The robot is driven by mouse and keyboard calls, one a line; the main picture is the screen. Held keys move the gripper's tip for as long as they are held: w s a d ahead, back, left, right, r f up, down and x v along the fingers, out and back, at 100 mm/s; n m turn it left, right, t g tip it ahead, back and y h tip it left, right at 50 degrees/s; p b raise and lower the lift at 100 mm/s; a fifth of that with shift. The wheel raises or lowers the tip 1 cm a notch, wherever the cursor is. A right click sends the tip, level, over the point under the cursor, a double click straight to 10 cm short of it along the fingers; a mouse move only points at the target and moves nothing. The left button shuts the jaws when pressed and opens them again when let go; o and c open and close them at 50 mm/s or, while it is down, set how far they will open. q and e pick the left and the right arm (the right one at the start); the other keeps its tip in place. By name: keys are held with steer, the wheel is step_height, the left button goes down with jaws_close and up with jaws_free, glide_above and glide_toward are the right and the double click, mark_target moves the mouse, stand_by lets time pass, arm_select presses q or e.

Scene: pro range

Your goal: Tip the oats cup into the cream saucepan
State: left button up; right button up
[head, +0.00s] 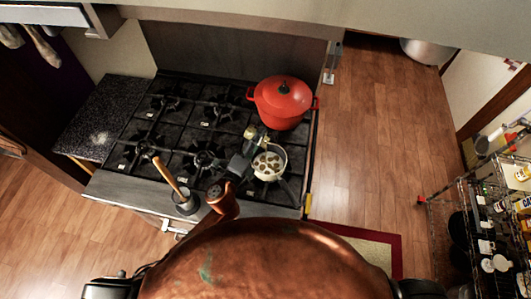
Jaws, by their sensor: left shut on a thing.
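The cream saucepan (284,153) sits on the front right of the stove, its dark handle pointing toward the front right. Several brownish lumps show on a pale ground inside it. My left gripper (252,146) is just left of the saucepan's rim and is shut on a small pale tan thing, apparently the oats cup (262,138). The cup is at the saucepan's upper left edge. It is too small and partly hidden to tell its tilt or what is in it. My right gripper is not in view.
A red lidded pot (283,103) stands close behind the saucepan. The left burners (160,110) are clear. A wire shelf (480,215) with goods is far right.

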arm_select(q)
steer(key=shift+s+d+r+m+p, duration=0.15)
steer(key=shift+m+p, duration=0.1)
steer(key=shift+m, duration=0.2)
steer(key=shift+w+d+r+m+p, duration=0.1)
steer(key=shift+m+p, duration=0.1)
steer(key=shift+m, duration=0.25)
stand_by(0.7)
